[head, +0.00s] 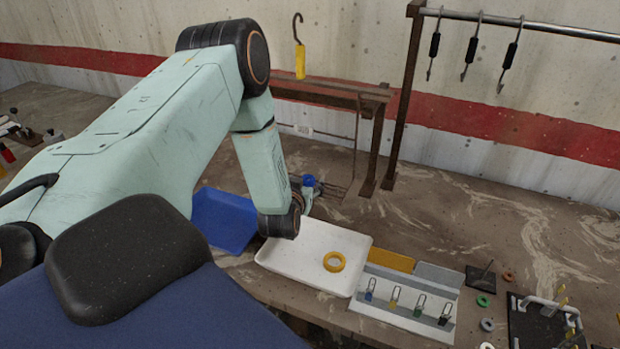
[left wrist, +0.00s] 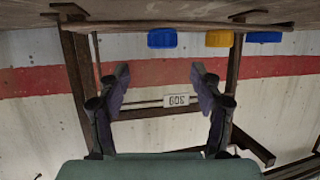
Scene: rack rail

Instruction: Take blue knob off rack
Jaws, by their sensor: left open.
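In the left wrist view two blue knobs (left wrist: 162,38) (left wrist: 264,37) and a yellow knob (left wrist: 219,38) sit in a row along a brown rack bar (left wrist: 190,22). My left gripper (left wrist: 160,88) is open and empty; its fingers are apart, with the wall and a number label seen between them. The knobs lie beyond the fingertips, toward the top of that view. In the head view a small blue thing (head: 310,181) shows beside the wrist, near the brown rack (head: 340,88); my arm hides most of the gripper there. My right gripper is not in view.
A white tray (head: 300,262) with a yellow ring (head: 334,262) and a blue tray (head: 222,222) lie below my arm. Several black-handled hooks (head: 472,48) hang from a rail. Table at right back is clear.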

